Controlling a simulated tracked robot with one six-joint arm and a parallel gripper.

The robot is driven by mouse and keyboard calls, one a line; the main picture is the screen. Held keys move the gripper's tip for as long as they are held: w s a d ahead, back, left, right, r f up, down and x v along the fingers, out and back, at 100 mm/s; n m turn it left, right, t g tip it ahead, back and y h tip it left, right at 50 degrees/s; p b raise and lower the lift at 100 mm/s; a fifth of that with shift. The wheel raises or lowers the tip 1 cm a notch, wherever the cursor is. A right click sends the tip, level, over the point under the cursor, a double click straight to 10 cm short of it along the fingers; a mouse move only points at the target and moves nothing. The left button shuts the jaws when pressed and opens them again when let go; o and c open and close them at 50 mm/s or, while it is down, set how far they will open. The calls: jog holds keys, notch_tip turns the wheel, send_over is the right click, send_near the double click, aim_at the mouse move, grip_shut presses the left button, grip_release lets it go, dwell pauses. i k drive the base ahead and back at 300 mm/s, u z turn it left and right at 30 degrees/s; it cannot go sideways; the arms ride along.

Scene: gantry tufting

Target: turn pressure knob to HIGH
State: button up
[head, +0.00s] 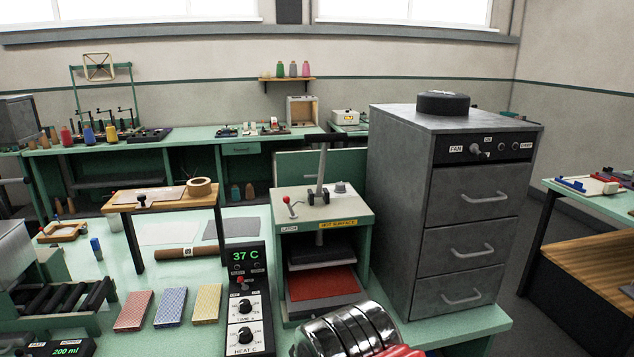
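A green press (322,212) with a "HOT SURFACE" label stands on the bench at the centre. A small grey knob (341,187) sits on its top, right of the upright lever (321,175). I cannot read a pressure or HIGH mark at this knob, nor tell its setting. A red-tipped latch lever (287,203) is at the top left of the press. A control box (246,300) in front shows 37 C and has a time knob (246,306) and a heat knob (245,336). My gripper's fingers are not in view.
A grey drawer cabinet (467,210) with a fan switch panel stands close on the right of the press. Three coloured blocks (170,307) lie left of the control box. A shiny ribbed metal part (345,332) with red below blocks the bottom centre.

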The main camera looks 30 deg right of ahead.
aim_at(339, 186)
jog(key=u, duration=0.95)
jog(key=k, duration=0.65)
jog(key=z, duration=1.4)
jog(key=i, duration=1)
jog(key=z, duration=0.05)
